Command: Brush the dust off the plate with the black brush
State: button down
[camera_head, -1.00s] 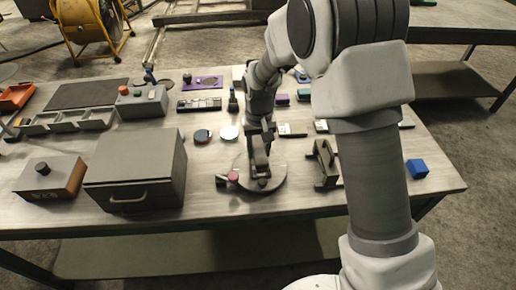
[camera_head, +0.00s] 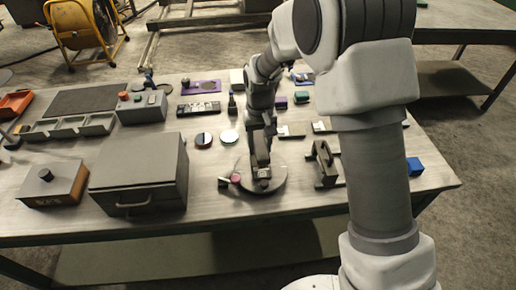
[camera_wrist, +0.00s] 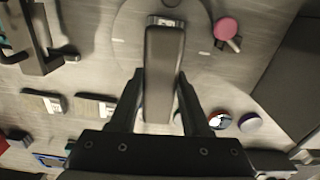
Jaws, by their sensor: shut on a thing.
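My gripper (camera_head: 259,150) is over the round grey plate (camera_head: 278,184) near the table's front edge. It is shut on a long dark block-shaped thing, apparently the black brush (camera_wrist: 164,55); its lower end is over the plate in the head view (camera_head: 261,171). I cannot tell whether it touches the plate. The plate also shows in the wrist view (camera_wrist: 128,30). A small pale marked patch shows at the brush's far end in the wrist view. I cannot make out dust on the plate.
A pink round knob (camera_head: 236,178) is at the plate's left edge. A dark grey box (camera_head: 138,170) stands to the left and a grey bracket (camera_head: 325,165) close to the right. Two small discs (camera_head: 204,140) (camera_head: 229,137) lie behind the plate. A blue block (camera_head: 414,167) is far right.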

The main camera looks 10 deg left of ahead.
aim_at(260, 144)
jog(key=shift+r+p, duration=1.5)
jog(key=shift+r, duration=1.15)
